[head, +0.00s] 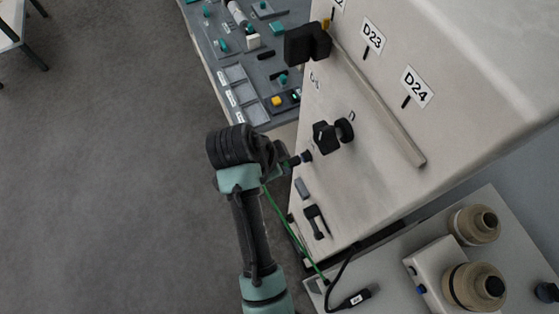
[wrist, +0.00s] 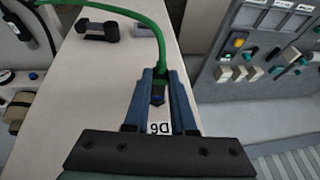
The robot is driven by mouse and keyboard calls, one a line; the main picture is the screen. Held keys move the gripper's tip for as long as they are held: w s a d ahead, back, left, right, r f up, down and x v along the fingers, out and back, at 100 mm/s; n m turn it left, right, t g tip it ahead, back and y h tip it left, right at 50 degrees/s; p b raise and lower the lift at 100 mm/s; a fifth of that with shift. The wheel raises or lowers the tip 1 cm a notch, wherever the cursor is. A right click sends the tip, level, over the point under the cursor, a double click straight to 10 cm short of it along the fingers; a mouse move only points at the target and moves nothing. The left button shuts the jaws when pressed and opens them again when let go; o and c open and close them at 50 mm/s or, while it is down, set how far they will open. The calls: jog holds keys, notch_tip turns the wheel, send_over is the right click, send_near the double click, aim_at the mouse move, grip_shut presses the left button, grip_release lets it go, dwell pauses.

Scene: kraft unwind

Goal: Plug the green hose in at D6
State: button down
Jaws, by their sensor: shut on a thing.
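The green hose (wrist: 135,17) arcs in from the top left of the wrist view to a dark end piece (wrist: 158,88) between my fingers. My gripper (wrist: 160,78) is shut on that end, close to the pale cabinet face. The D6 label (wrist: 160,127) shows upside down just below the end piece. The port itself is hidden, and I cannot tell whether the end is seated. In the head view my gripper (head: 301,158) is at the cabinet side, and the thin green hose (head: 284,222) hangs from it down to the lower bench.
The cabinet (head: 390,140) carries a black knob (head: 333,134), a long rail (head: 380,105) and a black block (head: 307,42). A panel with switches (head: 245,60) stands behind. A black cable plug (head: 355,299) and tan spools (head: 474,287) are at the lower right. Open floor lies left.

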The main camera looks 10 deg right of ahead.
dwell(0.4)
jog(key=c, duration=0.7)
grip_release()
jog(key=shift+o, duration=0.2)
jog(key=shift+a+r, duration=0.1)
jog(key=shift+r, duration=0.3)
jog(key=p+v, duration=0.4)
jog(key=v, duration=0.8)
jog(key=shift+s, duration=0.2)
